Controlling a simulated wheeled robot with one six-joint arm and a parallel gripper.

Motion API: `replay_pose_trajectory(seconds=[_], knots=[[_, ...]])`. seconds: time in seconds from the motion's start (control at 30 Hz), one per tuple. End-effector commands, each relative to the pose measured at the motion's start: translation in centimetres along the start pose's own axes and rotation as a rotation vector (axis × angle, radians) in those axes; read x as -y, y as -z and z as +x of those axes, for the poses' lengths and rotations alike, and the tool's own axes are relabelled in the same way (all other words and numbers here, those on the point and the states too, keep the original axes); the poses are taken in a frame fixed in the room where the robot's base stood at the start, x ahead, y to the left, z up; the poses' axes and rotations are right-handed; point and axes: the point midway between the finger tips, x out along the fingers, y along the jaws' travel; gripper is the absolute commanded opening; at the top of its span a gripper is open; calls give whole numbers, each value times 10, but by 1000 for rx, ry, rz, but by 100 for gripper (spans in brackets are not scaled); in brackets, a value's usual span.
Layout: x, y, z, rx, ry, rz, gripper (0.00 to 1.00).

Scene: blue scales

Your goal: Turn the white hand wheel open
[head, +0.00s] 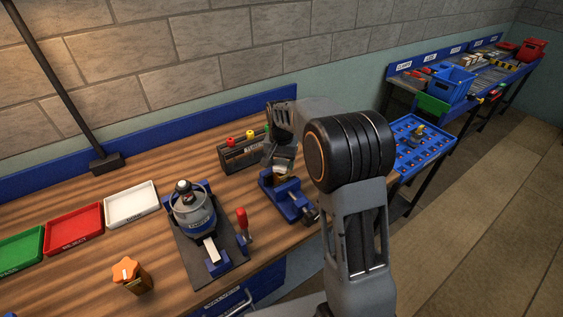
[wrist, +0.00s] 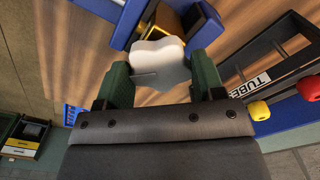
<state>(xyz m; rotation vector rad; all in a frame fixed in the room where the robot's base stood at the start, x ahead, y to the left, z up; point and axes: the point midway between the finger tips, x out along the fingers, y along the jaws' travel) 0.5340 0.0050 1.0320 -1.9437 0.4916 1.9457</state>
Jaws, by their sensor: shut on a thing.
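The white hand wheel (wrist: 160,62) is between the two dark green fingers of my gripper (wrist: 162,72) in the wrist view. My gripper is shut on it, one finger on each side. A brass valve body (wrist: 172,20) shows just beyond the wheel, in a blue vise (wrist: 208,25). In the head view my gripper (head: 283,158) is over the blue vise (head: 290,198) on the wooden bench. A little brass shows below the fingers there.
A dark tube rack (head: 243,152) with coloured caps stands close behind left of the vise. A clamped grey pot (head: 193,212) and a red-handled clamp (head: 242,220) stand left. An orange knob (head: 128,270) and trays, including a white one (head: 132,204), are farther left.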

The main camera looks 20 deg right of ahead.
Motion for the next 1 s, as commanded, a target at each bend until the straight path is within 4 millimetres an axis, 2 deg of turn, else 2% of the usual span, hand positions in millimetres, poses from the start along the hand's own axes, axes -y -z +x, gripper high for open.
replay_pose_trajectory(seconds=[1.0], knots=[[1, 1, -1, -6, 0, -963, 38]])
